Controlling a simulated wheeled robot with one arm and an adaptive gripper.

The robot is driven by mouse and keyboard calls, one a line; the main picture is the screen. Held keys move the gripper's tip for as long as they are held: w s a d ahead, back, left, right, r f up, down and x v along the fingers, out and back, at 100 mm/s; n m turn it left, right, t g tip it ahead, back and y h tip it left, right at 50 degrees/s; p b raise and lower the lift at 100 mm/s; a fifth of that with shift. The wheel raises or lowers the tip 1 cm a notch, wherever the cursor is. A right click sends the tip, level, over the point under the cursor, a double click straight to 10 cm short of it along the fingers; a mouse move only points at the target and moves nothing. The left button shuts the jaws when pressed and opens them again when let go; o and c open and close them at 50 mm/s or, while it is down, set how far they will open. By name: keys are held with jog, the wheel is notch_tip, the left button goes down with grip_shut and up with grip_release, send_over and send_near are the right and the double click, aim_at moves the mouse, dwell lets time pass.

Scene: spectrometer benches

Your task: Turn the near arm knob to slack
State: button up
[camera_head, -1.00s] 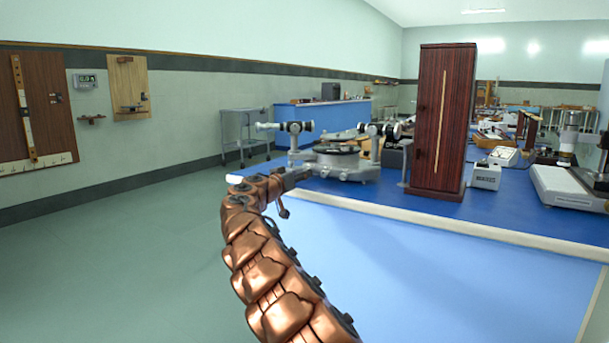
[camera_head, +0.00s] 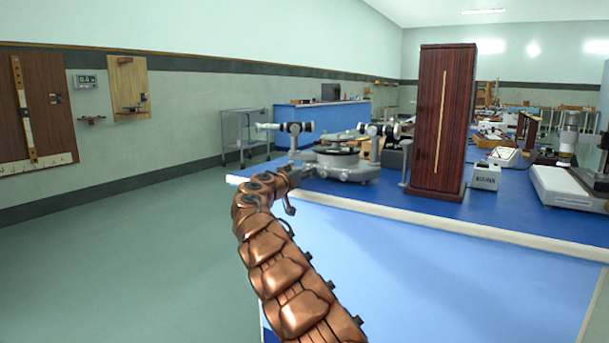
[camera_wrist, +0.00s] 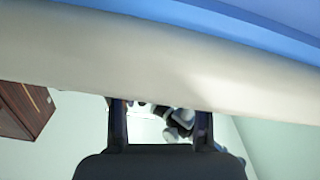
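The spectrometer stands near the left end of the blue bench, with a round dark table (camera_head: 336,156) on a grey base. One dark and silver tube arm (camera_head: 285,127) points left and another (camera_head: 380,130) sits to the right. I cannot make out which small part is the near arm knob. My gripper (camera_head: 290,180) is at the bench's front edge, just left of and in front of the base. In the wrist view, my gripper (camera_wrist: 160,115) has its two dark fingers apart. Blurred dark and pale instrument parts (camera_wrist: 178,122) show beyond them, and nothing is held.
The bench's pale edge (camera_wrist: 150,55) crosses the wrist view very close to the fingers. A tall dark wooden cabinet (camera_head: 442,120) stands right of the spectrometer, with a small white box (camera_head: 486,176) beside it. The floor (camera_head: 130,250) to the left is clear.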

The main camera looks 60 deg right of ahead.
grip_shut()
